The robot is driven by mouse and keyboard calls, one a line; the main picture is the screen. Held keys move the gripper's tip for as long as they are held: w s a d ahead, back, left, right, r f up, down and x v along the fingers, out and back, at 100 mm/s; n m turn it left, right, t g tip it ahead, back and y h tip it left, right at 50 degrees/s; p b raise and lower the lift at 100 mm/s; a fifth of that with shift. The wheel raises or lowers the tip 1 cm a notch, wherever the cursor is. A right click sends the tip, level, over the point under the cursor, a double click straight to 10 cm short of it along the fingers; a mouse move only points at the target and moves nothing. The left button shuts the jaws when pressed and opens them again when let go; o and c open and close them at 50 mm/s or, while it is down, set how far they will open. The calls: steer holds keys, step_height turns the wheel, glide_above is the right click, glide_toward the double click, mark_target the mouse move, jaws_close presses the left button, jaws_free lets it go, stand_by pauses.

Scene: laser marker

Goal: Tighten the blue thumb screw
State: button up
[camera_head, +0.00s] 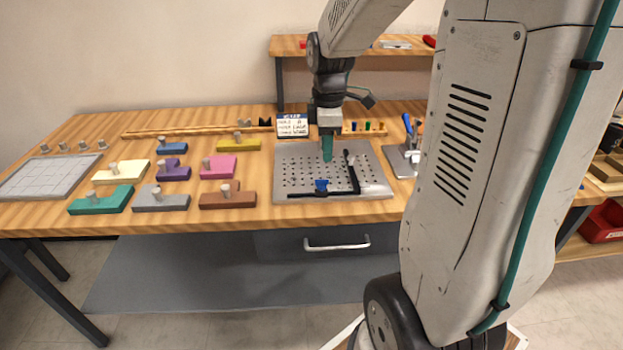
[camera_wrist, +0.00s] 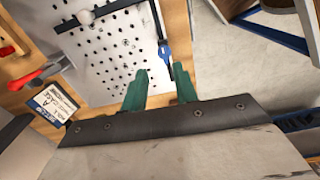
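The blue thumb screw (camera_head: 321,185) sits at the front of the perforated metal plate (camera_head: 283,160), by a black bar (camera_head: 300,194). In the wrist view the blue thumb screw (camera_wrist: 165,53) shows just beyond my fingertips, a little right of the middle of the gap. My gripper (camera_head: 327,160) points down above the plate, behind the screw as seen from the head. In the wrist view my gripper (camera_wrist: 160,73) has its two green fingers apart with nothing between them. It looks apart from the screw; the exact height is hard to tell.
A second black bar (camera_head: 353,175) stands on the plate, meeting the first in an L. A small sign (camera_head: 293,126) and a rack of colored pegs (camera_head: 365,128) stand behind. A toggle clamp with a blue handle (camera_head: 408,125) is right. Colored blocks with knobs lie left.

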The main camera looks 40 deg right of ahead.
mark_target(322, 180)
steer(key=shift+w+a+f, duration=0.1)
steer(key=shift+a+f, duration=0.1)
steer(key=shift+a, duration=0.2)
step_height(322, 180, down, 7)
steer(key=shift+a+f, duration=0.15)
steer(key=shift+f, duration=0.05)
jaws_close()
steer(key=shift+a, duration=0.15)
